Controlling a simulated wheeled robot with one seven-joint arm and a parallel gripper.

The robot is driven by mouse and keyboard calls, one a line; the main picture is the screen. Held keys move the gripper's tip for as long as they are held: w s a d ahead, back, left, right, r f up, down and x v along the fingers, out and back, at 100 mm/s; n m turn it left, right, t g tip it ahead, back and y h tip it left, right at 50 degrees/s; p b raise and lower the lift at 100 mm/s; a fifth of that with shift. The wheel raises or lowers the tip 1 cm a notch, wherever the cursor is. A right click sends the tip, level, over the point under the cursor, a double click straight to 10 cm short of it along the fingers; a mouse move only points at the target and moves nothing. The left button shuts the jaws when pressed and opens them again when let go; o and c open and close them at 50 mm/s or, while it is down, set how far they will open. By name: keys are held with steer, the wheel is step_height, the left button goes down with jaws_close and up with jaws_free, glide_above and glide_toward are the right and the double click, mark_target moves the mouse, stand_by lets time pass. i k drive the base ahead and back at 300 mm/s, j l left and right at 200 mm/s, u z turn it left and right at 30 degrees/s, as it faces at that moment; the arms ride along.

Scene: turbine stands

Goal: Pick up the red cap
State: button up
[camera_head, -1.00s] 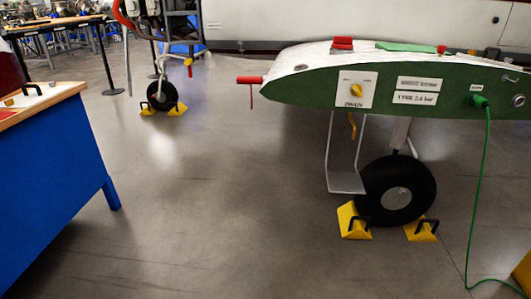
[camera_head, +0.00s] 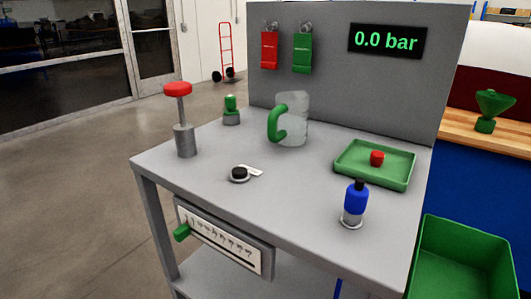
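A small red cap-like piece (camera_head: 376,158) sits in a shallow green tray (camera_head: 347,176) on the right side of a grey workbench. A second red piece, a wide flat red top (camera_head: 177,88), sits on a grey post (camera_head: 185,141) at the bench's left. Which of the two is the red cap I cannot tell for sure. My gripper is not in view.
A green bin (camera_head: 461,232) stands right.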

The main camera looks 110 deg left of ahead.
mark_target(377, 158)
steer(key=l+u, duration=0.1)
steer(key=u, duration=2.85)
steer(key=j+z, duration=0.15)
steer(key=z, duration=0.3)
steer(key=j+z, duration=0.35)
steer(key=k+j+z, duration=0.15)
steer(key=j+z, duration=0.15)
steer(key=k+j+z, duration=0.1)
steer(key=j+z, duration=0.25)
steer(key=j, duration=0.1)
